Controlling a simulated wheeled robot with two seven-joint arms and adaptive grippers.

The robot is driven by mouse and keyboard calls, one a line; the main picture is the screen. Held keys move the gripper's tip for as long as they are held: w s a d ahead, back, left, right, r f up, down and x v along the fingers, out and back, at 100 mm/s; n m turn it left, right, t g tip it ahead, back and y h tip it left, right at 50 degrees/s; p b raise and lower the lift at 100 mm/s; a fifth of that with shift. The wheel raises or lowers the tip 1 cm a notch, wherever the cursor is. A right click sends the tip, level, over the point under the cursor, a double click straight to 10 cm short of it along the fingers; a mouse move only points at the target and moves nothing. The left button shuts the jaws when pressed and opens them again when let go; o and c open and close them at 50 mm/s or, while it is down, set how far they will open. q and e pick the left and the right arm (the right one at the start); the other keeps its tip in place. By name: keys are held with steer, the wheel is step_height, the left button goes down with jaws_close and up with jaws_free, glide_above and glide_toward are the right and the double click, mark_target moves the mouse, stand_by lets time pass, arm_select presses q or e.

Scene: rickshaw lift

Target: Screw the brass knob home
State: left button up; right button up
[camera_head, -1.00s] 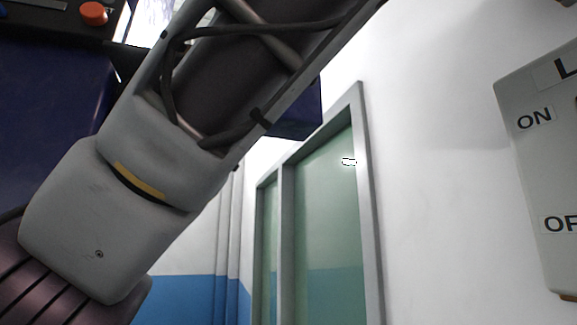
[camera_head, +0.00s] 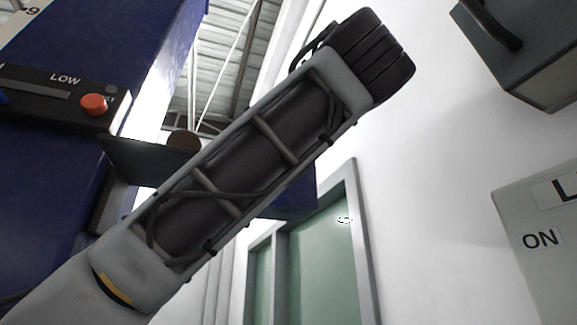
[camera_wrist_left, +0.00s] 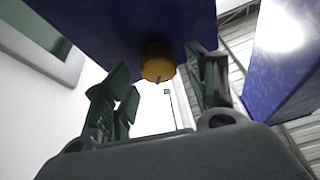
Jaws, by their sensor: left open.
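The brass knob (camera_wrist_left: 157,62) shows in the left wrist view as a yellow-gold round piece with a small pin at its centre, against the underside of a dark blue body (camera_wrist_left: 110,30). My left gripper (camera_wrist_left: 160,92) has its two green fingers spread apart, one on each side of the knob in the picture. I cannot tell whether either finger touches it. How deep the knob sits is hidden. My right gripper is in neither view.
A black panel (camera_head: 60,92) with a red-orange button (camera_head: 94,104) is on a blue machine at left. A brown round piece (camera_head: 184,140) sits by a dark ledge (camera_head: 155,158). A grey box (camera_head: 530,60) and an ON sign (camera_head: 541,239) are on the right wall.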

arm_select(q)
steer(key=shift+w+a+r, duration=0.2)
steer(key=shift+w+r, duration=0.05)
steer(key=shift+w, duration=0.4)
steer(key=c, duration=1)
